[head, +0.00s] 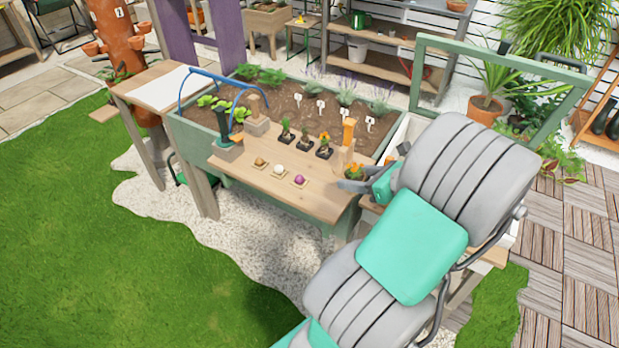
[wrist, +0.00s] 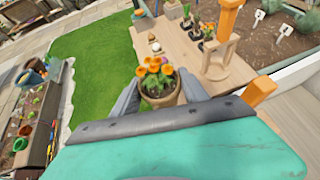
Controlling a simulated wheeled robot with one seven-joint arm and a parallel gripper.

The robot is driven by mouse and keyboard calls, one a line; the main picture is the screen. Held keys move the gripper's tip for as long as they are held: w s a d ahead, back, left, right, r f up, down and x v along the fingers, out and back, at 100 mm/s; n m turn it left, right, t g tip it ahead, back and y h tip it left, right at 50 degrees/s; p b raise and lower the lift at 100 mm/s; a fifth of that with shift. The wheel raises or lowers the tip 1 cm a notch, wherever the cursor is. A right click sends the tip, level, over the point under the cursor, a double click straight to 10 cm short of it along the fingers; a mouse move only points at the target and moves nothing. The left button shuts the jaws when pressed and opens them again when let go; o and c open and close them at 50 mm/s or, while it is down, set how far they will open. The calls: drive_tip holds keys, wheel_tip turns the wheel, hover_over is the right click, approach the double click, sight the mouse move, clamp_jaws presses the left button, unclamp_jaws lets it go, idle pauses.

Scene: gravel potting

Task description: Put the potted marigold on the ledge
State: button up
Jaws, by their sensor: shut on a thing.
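My gripper (head: 357,185) is shut on the potted marigold (head: 355,172), near the right end of the wooden ledge (head: 320,203) on the front of the planter bed. In the wrist view the marigold (wrist: 159,99) has orange flowers, green leaves and a tan pot with dark soil, upright between the two grey fingers of my gripper (wrist: 157,97). The ledge (wrist: 181,50) shows behind it, with bare wood beside the pot. I cannot tell the gap between pot and ledge. My arm hides part of the right side in the head view.
Several small black-potted seedlings (head: 304,140) and three bulbs on small squares (head: 279,171) are on the ledge. A wooden stand with an orange-handled tool (head: 348,133) stands near its right end. The soil bed (head: 300,102) lies behind.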

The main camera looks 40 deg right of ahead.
drive_tip(key=x, duration=0.4)
drive_tip(key=s+f+x, duration=0.1)
drive_tip(key=x, duration=0.4)
drive_tip(key=f+b+x, duration=0.1)
drive_tip(key=x, duration=0.3)
drive_tip(key=shift+a+f, duration=0.2)
drive_tip(key=shift+d+f, duration=0.1)
drive_tip(key=shift+f, duration=1.15)
drive_tip(key=shift+f, duration=0.1)
drive_tip(key=shift+f, duration=0.1)
drive_tip(key=o, duration=1.4)
